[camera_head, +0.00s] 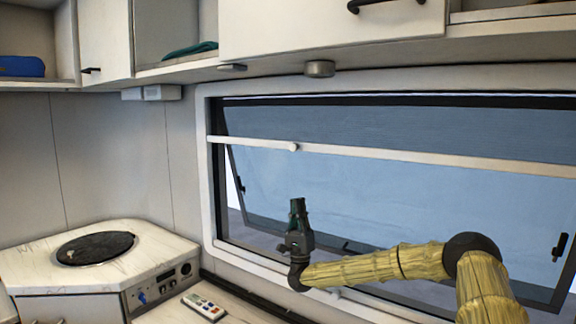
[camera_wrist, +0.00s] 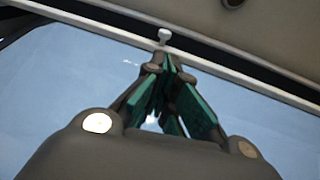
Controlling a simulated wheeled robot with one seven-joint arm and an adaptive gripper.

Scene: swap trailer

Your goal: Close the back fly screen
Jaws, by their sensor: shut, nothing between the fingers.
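The back window fills the right of the head view. Its fly screen (camera_head: 400,125) is a darker band drawn part way down from the top, ending in a pale bar (camera_head: 420,156). A small round knob (camera_head: 293,147) sits on that bar. My gripper (camera_head: 297,203) points up below the knob, in front of the window, apart from the bar. In the wrist view my gripper's green fingers (camera_wrist: 170,65) are together and empty. The knob (camera_wrist: 165,35) shows just beyond the fingertips, on the pale bar (camera_wrist: 215,69). I cannot tell the exact gap in depth.
Overhead cabinets (camera_head: 320,28) run above the window. At the lower left is a pale counter (camera_head: 150,258) with a round black lid (camera_head: 96,248) and a control panel. A remote (camera_head: 203,307) lies near the window. The window pane is tilted outward.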

